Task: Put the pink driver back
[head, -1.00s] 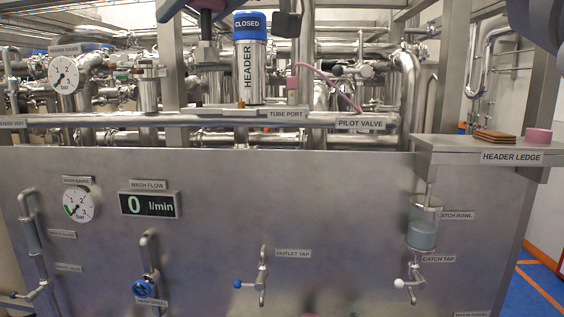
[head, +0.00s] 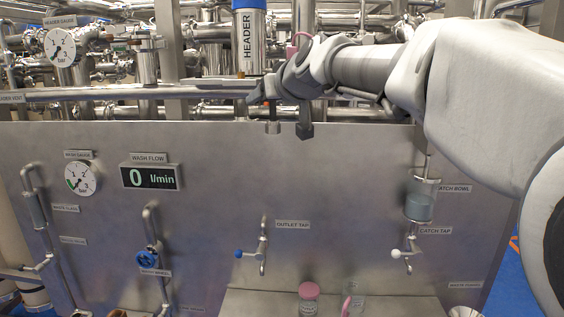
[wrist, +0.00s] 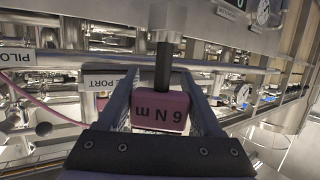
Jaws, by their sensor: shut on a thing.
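The pink driver (wrist: 160,110) shows in the wrist view as a pink block marked "6 N m", with a black shaft. My gripper (wrist: 160,82) is shut on it, with one finger on each side of the block. The far end of the shaft lines up with a metal fitting in the picture; I cannot tell whether they touch. In the head view, my arm reaches in from the right, with its wrist in front of the pipe below the header (head: 251,50). The driver cannot be made out clearly there.
My arm hides the header ledge. The catch bowl (head: 421,200) and outlet tap (head: 262,250) are on the steel panel (head: 330,185). A pink tube (wrist: 45,106) shows at left.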

